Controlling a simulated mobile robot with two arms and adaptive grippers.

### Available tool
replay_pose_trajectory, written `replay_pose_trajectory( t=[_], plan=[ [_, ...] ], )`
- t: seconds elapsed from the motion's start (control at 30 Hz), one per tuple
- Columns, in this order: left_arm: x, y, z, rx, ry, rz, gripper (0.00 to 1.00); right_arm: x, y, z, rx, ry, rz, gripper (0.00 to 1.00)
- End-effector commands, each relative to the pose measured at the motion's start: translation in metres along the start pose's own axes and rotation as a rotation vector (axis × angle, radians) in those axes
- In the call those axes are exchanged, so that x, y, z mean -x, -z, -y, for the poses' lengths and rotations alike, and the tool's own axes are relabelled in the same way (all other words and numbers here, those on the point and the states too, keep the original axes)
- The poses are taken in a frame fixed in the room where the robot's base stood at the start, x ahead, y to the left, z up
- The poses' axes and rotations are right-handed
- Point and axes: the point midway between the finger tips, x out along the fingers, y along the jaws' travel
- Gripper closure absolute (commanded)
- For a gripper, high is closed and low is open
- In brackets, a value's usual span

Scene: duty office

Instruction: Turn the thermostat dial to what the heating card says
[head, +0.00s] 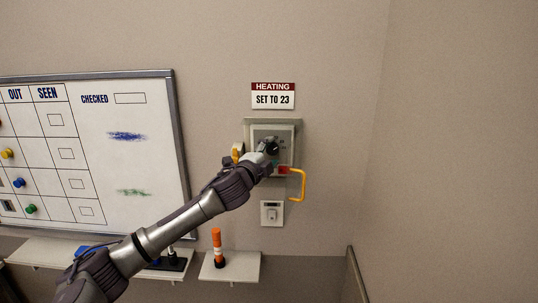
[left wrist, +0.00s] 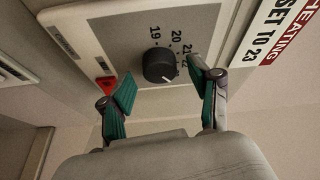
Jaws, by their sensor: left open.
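The heating card (head: 273,96) on the wall reads "SET TO 23"; part of it also shows in the left wrist view (left wrist: 275,30). Below it is the grey thermostat panel (head: 285,131), whose face fills the upper part of the left wrist view (left wrist: 105,30). Its round black dial (left wrist: 158,65) has a white mark towards the lower right; 19, 20 and 21 are legible, the numbers further round are not clear. My left gripper (left wrist: 161,72) is open, its teal fingers on either side of the dial; contact cannot be told. In the head view it (head: 268,150) partly hides the panel.
A yellow handle (head: 298,185) sticks out at the panel's lower right. A white switch (head: 272,212) is below. An orange-topped object (head: 217,247) stands on a small shelf (head: 245,268). A whiteboard (head: 130,160) hangs left; the wall to the right is bare.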

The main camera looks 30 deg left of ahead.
Motion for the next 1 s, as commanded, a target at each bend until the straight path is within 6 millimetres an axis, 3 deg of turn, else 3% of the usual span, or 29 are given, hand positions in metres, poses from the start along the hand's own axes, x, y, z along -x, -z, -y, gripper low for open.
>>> replay_pose_trajectory(
  t=[0.17,0.6,0.8,1.0],
  plan=[
    [0.011,-0.001,-0.001,-0.003,0.0,0.0,0.38,0.0,0.0,-0.001,0.0,-0.001,0.001,0.67],
    [0.094,0.0,-0.002,-0.004,-0.004,-0.001,0.38,0.0,0.0,0.0,0.0,0.0,0.0,0.67],
    [0.113,-0.001,-0.002,-0.002,-0.004,0.0,0.38,0.0,0.0,0.0,0.0,0.0,0.0,0.67],
    [0.12,0.0,-0.001,0.0,-0.001,0.0,0.38,0.0,0.0,0.0,0.0,0.0,0.0,0.67]
  ],
)
